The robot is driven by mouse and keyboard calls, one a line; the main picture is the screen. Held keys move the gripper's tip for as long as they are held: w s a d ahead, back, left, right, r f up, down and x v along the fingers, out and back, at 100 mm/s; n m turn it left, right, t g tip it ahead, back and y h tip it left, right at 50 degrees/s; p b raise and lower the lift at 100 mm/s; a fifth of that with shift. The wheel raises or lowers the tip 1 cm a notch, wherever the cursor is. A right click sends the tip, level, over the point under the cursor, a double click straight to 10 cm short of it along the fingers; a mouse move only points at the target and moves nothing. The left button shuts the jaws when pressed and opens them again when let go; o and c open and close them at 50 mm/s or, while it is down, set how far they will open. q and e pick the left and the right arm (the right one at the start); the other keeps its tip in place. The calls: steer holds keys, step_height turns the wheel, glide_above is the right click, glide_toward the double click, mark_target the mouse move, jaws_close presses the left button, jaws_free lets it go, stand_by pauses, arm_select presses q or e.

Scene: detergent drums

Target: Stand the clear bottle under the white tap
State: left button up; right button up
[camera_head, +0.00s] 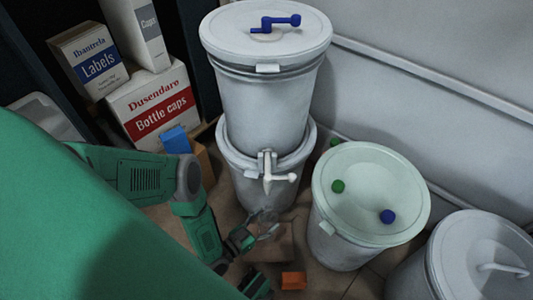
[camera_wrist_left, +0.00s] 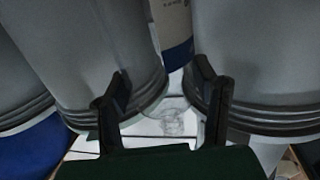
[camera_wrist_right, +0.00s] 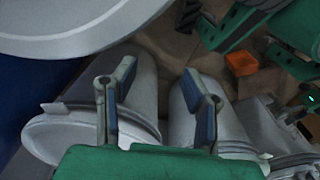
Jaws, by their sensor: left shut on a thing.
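The white tap (camera_head: 268,172) sticks out low on the front of the stacked grey drums. The clear bottle (camera_head: 262,215) is faint and shows just below the tap in the head view. My left gripper (camera_head: 262,235) is shut on the bottle. In the left wrist view, the bottle (camera_wrist_left: 175,118) is a faint see-through shape between the left fingers (camera_wrist_left: 162,88). I cannot tell whether its base touches anything. My right gripper (camera_wrist_right: 158,85) has its fingers wide apart, with nothing held between them in the right wrist view.
The upper drum (camera_head: 270,100) has a blue handle on its lid. A pale-lidded drum (camera_head: 345,240) with green and blue balls stands right of the tap; another drum (camera_head: 480,260) is at lower right. A bottle caps box (camera_head: 150,105) stands left. An orange block (camera_head: 293,281) lies in front.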

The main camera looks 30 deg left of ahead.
mark_target(261, 229)
arm_select(q)
step_height(261, 229, down, 4)
steer(key=shift+b, duration=1.25)
steer(key=shift+r, duration=0.15)
steer(key=o, duration=1.5)
steer(key=shift+c, duration=0.2)
steer(key=p+v, duration=0.3)
steer(key=v, duration=0.9)
